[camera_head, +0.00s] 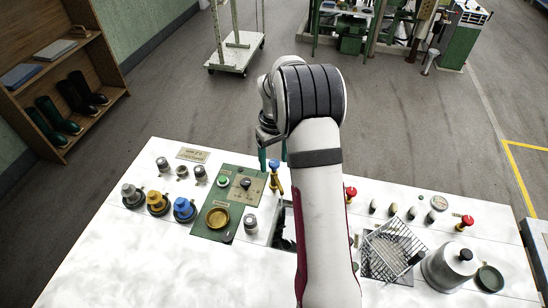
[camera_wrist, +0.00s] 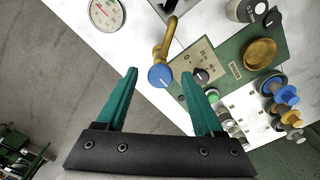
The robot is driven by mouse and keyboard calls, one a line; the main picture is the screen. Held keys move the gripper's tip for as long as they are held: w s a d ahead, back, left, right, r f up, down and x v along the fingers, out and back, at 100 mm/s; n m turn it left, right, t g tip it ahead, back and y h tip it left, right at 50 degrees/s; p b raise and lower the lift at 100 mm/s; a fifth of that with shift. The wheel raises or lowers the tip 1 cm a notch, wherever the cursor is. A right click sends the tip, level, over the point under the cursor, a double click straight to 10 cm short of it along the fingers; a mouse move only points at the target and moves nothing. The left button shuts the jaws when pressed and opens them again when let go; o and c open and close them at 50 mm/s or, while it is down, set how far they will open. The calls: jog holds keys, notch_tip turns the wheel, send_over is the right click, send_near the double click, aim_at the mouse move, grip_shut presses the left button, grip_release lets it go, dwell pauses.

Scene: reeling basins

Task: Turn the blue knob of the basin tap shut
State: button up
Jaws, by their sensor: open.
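The basin tap is a brass curved spout (camera_wrist: 163,45) topped by a round blue knob (camera_wrist: 160,76). In the head view the blue knob (camera_head: 274,163) shows at the back edge of the white counter, right of the green panel. My gripper (camera_head: 273,155) is open, with its green fingers pointing down over the knob. In the wrist view my gripper (camera_wrist: 158,79) has the knob between its fingertips, with a gap on each side. I cannot tell how deep the knob sits between them. My arm hides part of the basin (camera_head: 285,240) below the tap.
A green panel (camera_head: 212,232) with a brass dish (camera_head: 218,217) and dials stands left of the tap. Several valve knobs, among them another blue one (camera_head: 183,208), are farther left. Red knobs, a wire basket (camera_head: 392,250) and a metal pot (camera_head: 447,270) are on the right.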

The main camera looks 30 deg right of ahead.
grip_shut()
dwell(0.3)
jog(key=m, duration=0.4)
jog(key=shift+m, duration=0.4)
jog(key=m, duration=0.9)
jog(key=shift+m, duration=2.1)
